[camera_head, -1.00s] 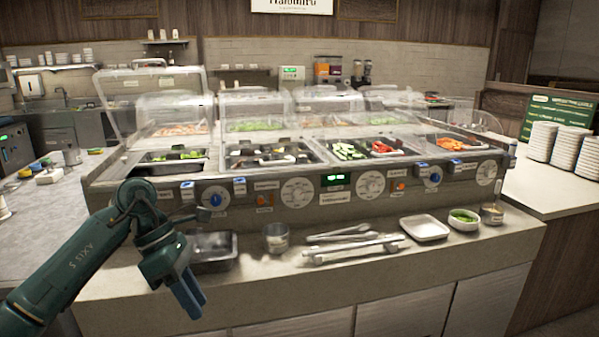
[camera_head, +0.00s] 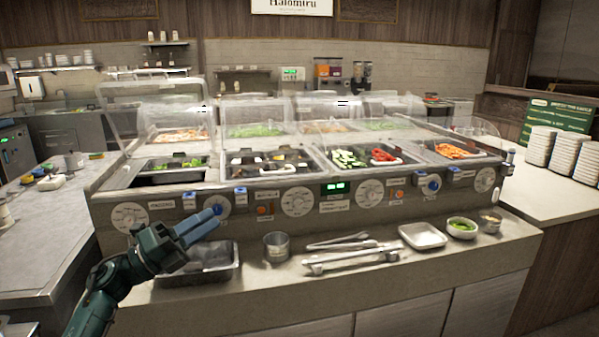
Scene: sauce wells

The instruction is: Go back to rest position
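My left gripper (camera_head: 208,224) is at the lower left, in front of the salad bar and over the left part of the counter ledge. Its blue fingers point up and to the right and appear close together, with nothing visible held. It overlaps part of a dark metal tray (camera_head: 228,273) in the picture. My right gripper is not in view.
The salad bar (camera_head: 330,200) has clear lids and food wells. On its front ledge are a metal cup (camera_head: 276,247), tongs on a rack (camera_head: 350,257), a white dish (camera_head: 422,236) and a bowl of greens (camera_head: 461,228). Plates (camera_head: 566,155) are stacked at right.

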